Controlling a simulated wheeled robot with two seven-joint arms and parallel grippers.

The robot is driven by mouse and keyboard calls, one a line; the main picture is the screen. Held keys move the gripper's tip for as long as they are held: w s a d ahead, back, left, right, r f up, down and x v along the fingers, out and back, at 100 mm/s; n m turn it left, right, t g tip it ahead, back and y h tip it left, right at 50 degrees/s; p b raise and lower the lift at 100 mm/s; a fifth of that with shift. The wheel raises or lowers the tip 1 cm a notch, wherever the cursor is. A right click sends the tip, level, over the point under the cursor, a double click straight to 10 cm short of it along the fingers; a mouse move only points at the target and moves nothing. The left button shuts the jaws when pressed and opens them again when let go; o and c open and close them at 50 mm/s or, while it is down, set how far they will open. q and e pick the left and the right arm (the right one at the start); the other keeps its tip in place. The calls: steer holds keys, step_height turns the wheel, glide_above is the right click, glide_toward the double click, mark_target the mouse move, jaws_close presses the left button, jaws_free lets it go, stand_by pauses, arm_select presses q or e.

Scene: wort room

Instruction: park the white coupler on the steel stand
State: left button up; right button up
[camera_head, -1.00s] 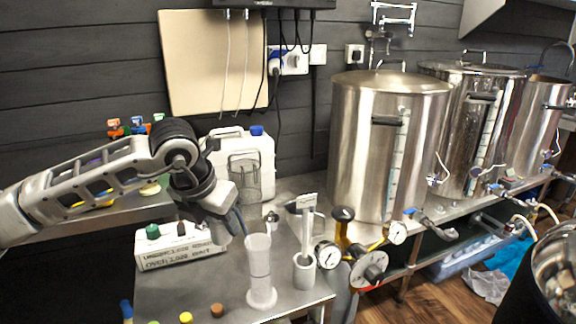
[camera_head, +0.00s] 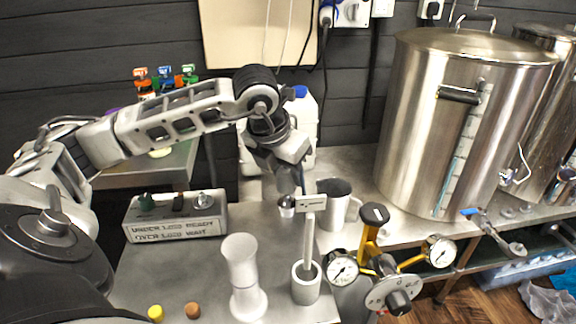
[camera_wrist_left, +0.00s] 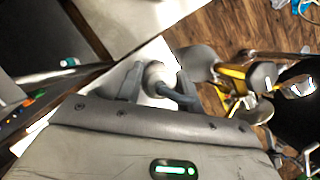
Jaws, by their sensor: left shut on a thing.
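My left gripper (camera_head: 287,185) reaches down over the steel bench, left of the grey mug. It also shows in the left wrist view (camera_wrist_left: 157,88), shut with the round white coupler (camera_wrist_left: 156,72) between its fingers. In the head view the coupler is too small to make out clearly. A small shiny steel piece (camera_head: 287,208) shows right at the fingertips and looks like the steel stand; I cannot tell whether the coupler touches it. My right gripper is not in view.
A tall white cylinder (camera_head: 243,275) and a pale cup (camera_head: 306,285) with an upright post stand in front of the gripper. A mug (camera_head: 338,206), yellow-handled gauge assembly (camera_head: 372,240) and large kettle (camera_head: 455,130) are right. A lettered box (camera_head: 175,218) stands left.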

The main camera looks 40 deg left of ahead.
mark_target(287, 185)
arm_select(q)
steer(key=shift+f+b, duration=0.65)
steer(key=shift+f, duration=0.7)
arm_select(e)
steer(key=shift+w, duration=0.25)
arm_select(q)
steer(key=shift+w+b, duration=0.15)
steer(key=shift+b, duration=0.15)
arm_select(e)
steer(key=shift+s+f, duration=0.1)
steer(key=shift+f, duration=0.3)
arm_select(q)
steer(key=shift+f+b, duration=0.6)
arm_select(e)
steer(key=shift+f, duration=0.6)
arm_select(q)
steer(key=o, duration=0.7)
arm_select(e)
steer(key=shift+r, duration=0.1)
arm_select(q)
steer(key=shift+r, duration=0.1)
steer(key=shift+p+v, duration=2.35)
steer(key=shift+v, duration=2.55)
steer(key=shift+s+r, duration=0.25)
steer(key=shift+r, duration=0.25)
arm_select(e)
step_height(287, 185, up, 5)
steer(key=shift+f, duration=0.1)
